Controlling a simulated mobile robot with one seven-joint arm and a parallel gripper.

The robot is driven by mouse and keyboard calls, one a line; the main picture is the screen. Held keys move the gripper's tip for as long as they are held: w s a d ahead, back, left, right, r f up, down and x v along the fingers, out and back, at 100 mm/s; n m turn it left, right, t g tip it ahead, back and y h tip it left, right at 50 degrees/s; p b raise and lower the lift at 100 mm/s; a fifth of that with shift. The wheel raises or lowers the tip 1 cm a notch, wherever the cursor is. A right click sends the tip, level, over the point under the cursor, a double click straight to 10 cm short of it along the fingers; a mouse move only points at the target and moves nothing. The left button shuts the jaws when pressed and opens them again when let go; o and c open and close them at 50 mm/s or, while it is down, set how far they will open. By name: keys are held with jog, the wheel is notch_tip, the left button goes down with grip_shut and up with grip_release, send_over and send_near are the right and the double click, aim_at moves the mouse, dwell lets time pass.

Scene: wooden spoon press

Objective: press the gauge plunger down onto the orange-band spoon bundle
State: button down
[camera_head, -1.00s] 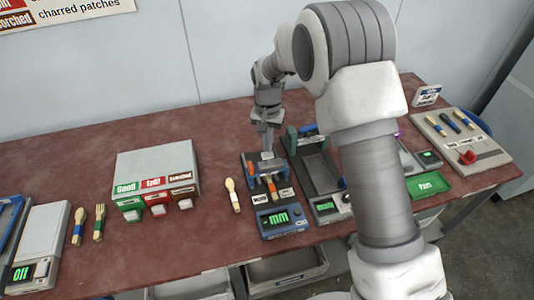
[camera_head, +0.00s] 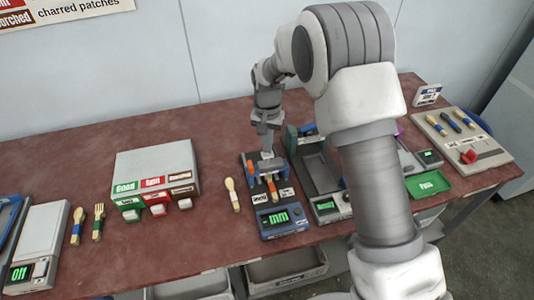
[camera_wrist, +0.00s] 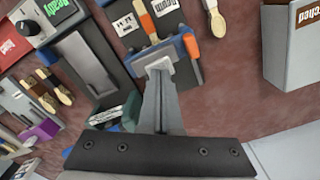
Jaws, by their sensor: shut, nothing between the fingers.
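The gauge (camera_head: 281,221) is a blue-fronted device with a green display, standing on the red table. My gripper (camera_head: 267,154) is shut and empty, pointing down over the back of the gauge. In the wrist view its closed tips (camera_wrist: 159,67) are at the gauge's blue crosspiece, beside an orange part (camera_wrist: 192,47). The tips cover the plunger top, so I cannot tell whether they touch it.
A second green-framed device (camera_head: 318,170) stands close to the right of the gauge. A loose wooden spoon (camera_head: 232,194) lies to its left, then a grey box with coloured labels (camera_head: 157,172). A green tray (camera_head: 429,185) is at the right. Bare table lies behind the gauge.

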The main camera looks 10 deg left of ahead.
jog(key=shift+f+b, duration=0.65)
jog(key=shift+f, duration=0.4)
dwell(0.4)
jog(key=shift+r+p, duration=2.1)
jog(key=shift+r, duration=1.45)
jog(key=shift+r, duration=0.1)
jog(key=s+d+r+t, duration=0.1)
jog(key=s+d+r, duration=0.3)
jog(key=d+r, duration=0.4)
jog(key=s+d+r+t, duration=0.1)
jog(key=s+d+r, duration=0.4)
jog(key=r, duration=0.5)
jog(key=s+d+r+t, duration=0.1)
jog(key=s+d+r, duration=0.1)
jog(key=s+d, duration=0.4)
jog(key=s+d+r+t, duration=0.2)
jog(key=s+d, duration=0.3)
jog(key=s, duration=0.6)
jog(key=shift+s+d+r+n+t, duration=0.2)
jog(key=shift+s+d+n+t, duration=0.1)
jog(key=shift+s+d+n, duration=0.1)
